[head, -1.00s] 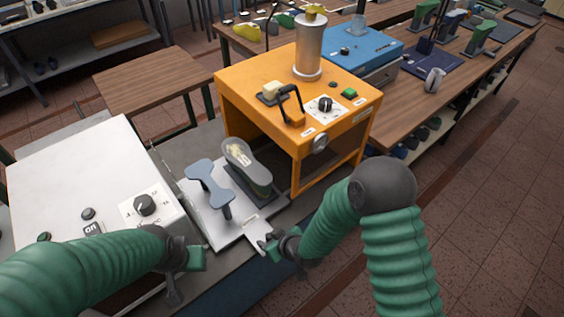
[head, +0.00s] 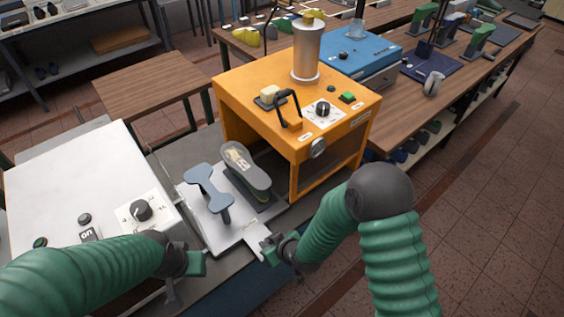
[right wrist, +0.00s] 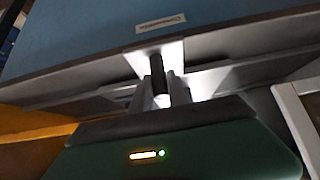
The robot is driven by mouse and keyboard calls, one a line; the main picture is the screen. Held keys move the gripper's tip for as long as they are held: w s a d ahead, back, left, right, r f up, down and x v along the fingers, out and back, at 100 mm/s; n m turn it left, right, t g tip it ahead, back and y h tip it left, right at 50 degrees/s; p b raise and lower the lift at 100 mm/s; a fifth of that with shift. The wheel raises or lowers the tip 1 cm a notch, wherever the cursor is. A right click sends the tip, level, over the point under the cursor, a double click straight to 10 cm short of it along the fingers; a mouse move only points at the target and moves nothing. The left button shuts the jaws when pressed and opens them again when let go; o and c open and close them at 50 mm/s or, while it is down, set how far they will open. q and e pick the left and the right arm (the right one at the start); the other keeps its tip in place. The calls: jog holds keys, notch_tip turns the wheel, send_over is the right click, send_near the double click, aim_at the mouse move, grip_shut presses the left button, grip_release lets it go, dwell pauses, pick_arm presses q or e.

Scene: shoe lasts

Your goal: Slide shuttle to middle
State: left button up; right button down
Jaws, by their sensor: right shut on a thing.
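The shuttle is a pale metal plate (head: 226,236) on the grey bench, between the white machine (head: 66,180) and the orange machine (head: 250,110). It bears a blue-grey waisted form (head: 207,182) on a post and a dark-soled shoe form (head: 243,169) beside it. A narrow tab (head: 257,234) sticks out from its front edge. My right gripper (head: 270,248) is shut on the handle at this tab. In the right wrist view a dark upright pin (right wrist: 157,70) stands between the fingers (right wrist: 161,92). My left gripper (head: 184,264) hangs before the white machine; its jaws are unclear.
The white machine has a dial (head: 141,210) and an ON button (head: 90,234). The orange machine is open underneath and carries a metal cylinder (head: 306,50). A wooden table (head: 150,80) stands behind. The floor at right is clear.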

jog(key=shift+s+a+f, duration=0.1)
jog(key=shift+s+a, duration=0.8)
jog(key=c, duration=1.7)
grip_release()
jog(key=shift+s, duration=0.1)
jog(key=o, duration=0.5)
jog(key=shift+o, duration=0.2)
jog(key=shift+r, duration=0.25)
jog(key=p+v, duration=0.3)
jog(key=v, duration=0.1)
jog(key=shift+s+d+r, duration=0.15)
jog(key=shift+s+r, duration=0.1)
